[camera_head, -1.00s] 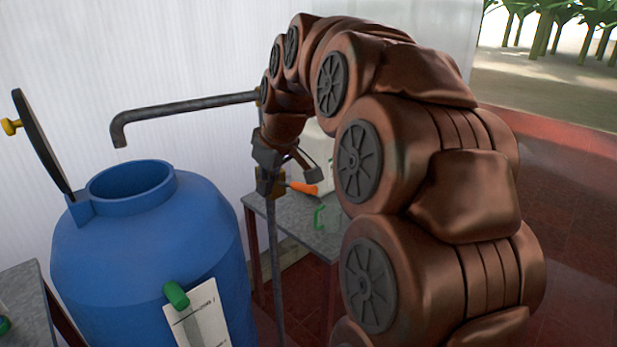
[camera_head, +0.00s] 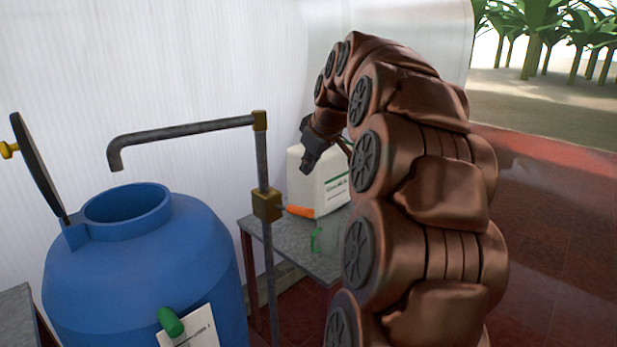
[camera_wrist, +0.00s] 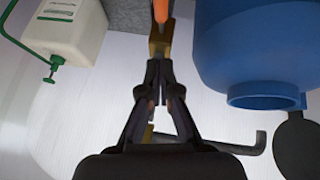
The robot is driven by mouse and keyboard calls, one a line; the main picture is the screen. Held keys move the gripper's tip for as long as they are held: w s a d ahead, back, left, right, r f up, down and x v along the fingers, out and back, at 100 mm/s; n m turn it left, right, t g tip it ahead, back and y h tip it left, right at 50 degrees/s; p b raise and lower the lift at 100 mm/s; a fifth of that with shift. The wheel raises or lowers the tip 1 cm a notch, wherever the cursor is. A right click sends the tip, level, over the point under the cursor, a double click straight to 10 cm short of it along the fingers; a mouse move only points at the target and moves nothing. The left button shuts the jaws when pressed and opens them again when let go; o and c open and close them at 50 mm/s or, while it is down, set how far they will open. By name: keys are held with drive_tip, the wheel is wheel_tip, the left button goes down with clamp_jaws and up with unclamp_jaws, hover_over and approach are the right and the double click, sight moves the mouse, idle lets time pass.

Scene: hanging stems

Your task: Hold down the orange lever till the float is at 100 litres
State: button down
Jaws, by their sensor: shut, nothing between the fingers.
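The orange lever (camera_head: 299,211) sticks out to the right of the brass valve (camera_head: 267,205) on the standpipe. It also shows at the top of the wrist view (camera_wrist: 161,12). My gripper (camera_head: 308,163) is shut and empty, above the lever and apart from it. In the wrist view my gripper (camera_wrist: 160,75) points towards the valve and lever. The blue tank (camera_head: 145,265) stands left of the pipe with its mouth open. A green cylinder (camera_head: 171,321) sits by a white card (camera_head: 190,333) on its front; the card's lower part is cut off. I cannot read the float level.
The grey spout (camera_head: 180,132) reaches left over the tank mouth; no water shows. The tank's dark lid (camera_head: 38,165) stands open.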

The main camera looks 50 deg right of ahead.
drive_tip(key=p, duration=0.3)
hover_over(304, 209)
drive_tip(key=a, duration=0.1)
wheel_tip(304, 209, down, 7)
drive_tip(key=f, duration=0.2)
drive_tip(key=shift+w+d+f+p, duration=0.15)
drive_tip(key=shift+d+f+p, duration=0.15)
drive_tip(key=shift+f, duration=0.1)
drive_tip(key=shift+d+f, duration=0.15)
drive_tip(key=shift+f, duration=0.6)
